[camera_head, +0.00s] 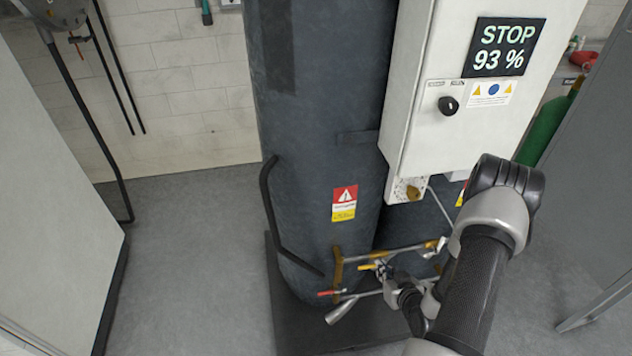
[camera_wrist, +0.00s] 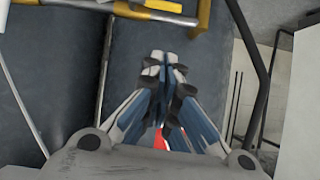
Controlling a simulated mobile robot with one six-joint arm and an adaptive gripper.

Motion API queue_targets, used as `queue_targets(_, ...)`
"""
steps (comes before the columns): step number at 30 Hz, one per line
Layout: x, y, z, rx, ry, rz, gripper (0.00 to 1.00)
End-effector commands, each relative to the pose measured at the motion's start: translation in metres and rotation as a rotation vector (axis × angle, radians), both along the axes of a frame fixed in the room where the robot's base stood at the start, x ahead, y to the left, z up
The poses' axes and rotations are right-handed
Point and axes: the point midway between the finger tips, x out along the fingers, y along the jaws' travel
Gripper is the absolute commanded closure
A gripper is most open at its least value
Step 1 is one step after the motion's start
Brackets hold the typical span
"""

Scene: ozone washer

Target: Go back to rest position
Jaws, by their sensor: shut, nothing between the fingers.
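My gripper (camera_head: 383,270) is low in front of the dark tanks, close to the pipes and valves in the head view. In the wrist view my gripper (camera_wrist: 164,62) points at the dark tank surface, its fingertips together with nothing between them. The large dark grey tank (camera_head: 325,130) stands upright with a red and yellow warning label (camera_head: 344,203). A yellow valve handle (camera_head: 367,267) and a red valve handle (camera_head: 328,293) sit beside the gripper. Whether the gripper touches any pipe cannot be told.
A white control box (camera_head: 430,130) with a display (camera_head: 503,47) reading "STOP 93 %" and a black knob (camera_head: 448,105) hangs above my arm. A black bent pipe (camera_head: 268,205) runs down the tank's left side. Grey floor (camera_head: 190,260) at left is clear. A green cylinder (camera_head: 543,130) stands at right.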

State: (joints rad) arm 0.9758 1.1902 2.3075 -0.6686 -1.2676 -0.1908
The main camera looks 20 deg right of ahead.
Motion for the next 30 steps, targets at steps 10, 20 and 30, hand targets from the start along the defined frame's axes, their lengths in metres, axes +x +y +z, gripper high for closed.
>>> queue_targets(10,0.023,-0.006,0.030,-0.058,0.077,0.050,1.00)
queue_targets(20,0.063,0.015,0.148,-0.187,0.305,0.104,1.00)
queue_targets(30,0.037,0.096,0.275,-0.195,0.439,0.092,1.00)
